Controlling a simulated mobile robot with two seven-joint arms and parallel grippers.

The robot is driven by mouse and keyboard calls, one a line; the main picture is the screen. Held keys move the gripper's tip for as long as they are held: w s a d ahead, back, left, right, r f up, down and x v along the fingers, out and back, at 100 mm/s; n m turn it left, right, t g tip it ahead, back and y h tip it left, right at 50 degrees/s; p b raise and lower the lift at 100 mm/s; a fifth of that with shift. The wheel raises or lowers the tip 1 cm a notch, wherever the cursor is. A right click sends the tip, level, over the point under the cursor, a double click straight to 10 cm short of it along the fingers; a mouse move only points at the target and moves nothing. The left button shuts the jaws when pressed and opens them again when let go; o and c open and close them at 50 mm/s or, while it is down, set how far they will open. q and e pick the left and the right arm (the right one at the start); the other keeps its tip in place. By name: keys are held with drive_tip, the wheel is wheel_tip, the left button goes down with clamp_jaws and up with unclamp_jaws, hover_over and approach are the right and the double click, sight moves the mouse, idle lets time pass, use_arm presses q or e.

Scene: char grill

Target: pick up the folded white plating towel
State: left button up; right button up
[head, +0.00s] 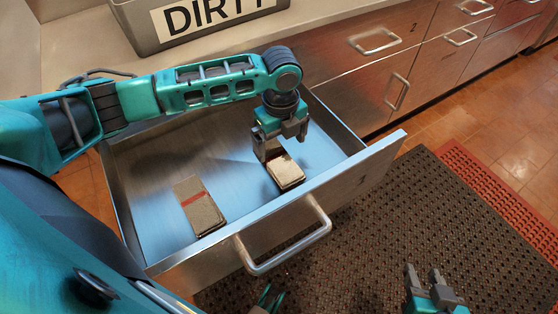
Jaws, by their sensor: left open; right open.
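An open drawer (225,258) with a blue-lined bottom holds two folded cloths. The plain off-white folded towel (287,174) lies near the drawer's front wall, right of the middle. My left gripper (281,153) points down just over this towel, open, with its fingers at the towel's back edge. I cannot tell whether they touch it. A grey-beige folded cloth with a red stripe (200,206) lies further left in the drawer. My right gripper (424,275) is open and empty at the bottom right, outside the drawer and over the floor mat.
The drawer's bar handle (288,248) sticks out in front. A grey bin with a "DIRTY" label (220,14) stands on the counter behind. Steel cabinets with handles (400,62) run to the right. A dark perforated mat (400,220) and a red mat (500,195) cover the floor.

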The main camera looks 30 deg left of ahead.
sight(279, 158)
use_arm(q)
drive_tip(key=f, duration=0.3)
drive_tip(key=f+b, duration=0.1)
drive_tip(key=shift+s+f, duration=0.35)
drive_tip(key=shift+f, duration=0.15)
use_arm(e)
drive_tip(key=shift+w+a, duration=0.35)
drive_tip(key=shift+w, duration=0.05)
use_arm(q)
drive_tip(key=c, duration=1.1)
use_arm(e)
drive_tip(key=shift+s+d+f, duration=0.15)
drive_tip(key=shift+s+f, duration=0.1)
use_arm(q)
wheel_tip(279, 158, up, 20)
drive_tip(key=p, duration=0.4)
use_arm(e)
drive_tip(key=shift+s+d+r+h, duration=0.15)
drive_tip(key=shift+s+d+r, duration=0.05)
drive_tip(key=shift+d+r, duration=0.3)
drive_tip(key=shift+s+d+r+h, duration=0.15)
drive_tip(key=shift+s+d+r, duration=0.05)
drive_tip(key=shift+d+r, duration=0.2)
